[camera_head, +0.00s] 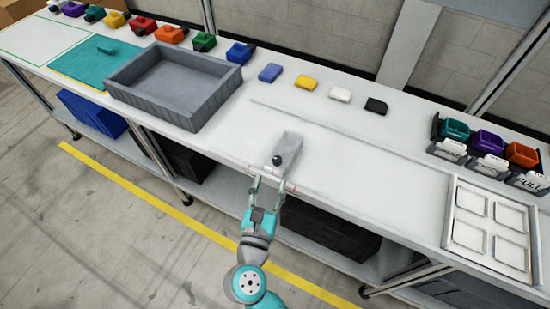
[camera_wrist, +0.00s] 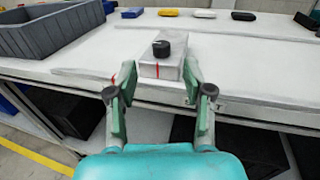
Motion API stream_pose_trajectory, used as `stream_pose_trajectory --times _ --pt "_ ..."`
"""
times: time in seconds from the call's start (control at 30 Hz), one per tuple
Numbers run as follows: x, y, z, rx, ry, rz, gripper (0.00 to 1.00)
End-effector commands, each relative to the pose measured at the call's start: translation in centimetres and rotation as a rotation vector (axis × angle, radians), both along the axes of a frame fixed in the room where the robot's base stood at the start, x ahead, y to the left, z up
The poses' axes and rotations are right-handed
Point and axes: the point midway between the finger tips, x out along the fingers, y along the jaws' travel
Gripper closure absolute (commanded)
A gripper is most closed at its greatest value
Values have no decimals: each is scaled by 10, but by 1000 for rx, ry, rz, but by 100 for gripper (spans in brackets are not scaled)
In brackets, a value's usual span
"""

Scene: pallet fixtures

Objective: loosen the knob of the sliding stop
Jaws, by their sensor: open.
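The sliding stop (camera_head: 290,146) is a grey block near the front edge of the white bench. Its black round knob (camera_head: 277,160) sits on top, at the end nearer me. In the wrist view the stop (camera_wrist: 161,69) has a red mark on its front face, and the knob (camera_wrist: 161,49) shows a small mark on its top. My gripper (camera_head: 268,182) is open and empty at the bench's front edge. In the wrist view its fingers (camera_wrist: 158,78) stand apart, left and right of the stop's near end. They look lower than the knob; whether they touch the block, I cannot tell.
A large grey tray (camera_head: 185,117) stands left of the stop. Blue, yellow, white and black blocks (camera_head: 340,94) lie behind. A pallet with square pockets (camera_head: 457,233) and several coloured bins (camera_head: 487,141) are on the right. The bench around the stop is mostly clear.

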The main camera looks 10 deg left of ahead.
Motion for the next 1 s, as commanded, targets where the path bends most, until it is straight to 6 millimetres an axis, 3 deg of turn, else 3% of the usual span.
stream_pose_trajectory --times 0.2,0.4,0.6,0.9,1.0 --pt "41 -5 0 0 -1 -5 49" --pt "69 -7 0 0 -1 -3 49" --pt "83 -8 0 -2 -2 -1 49" --pt "84 -8 0 -2 -2 0 49" --pt "84 -8 0 -2 -2 0 71"
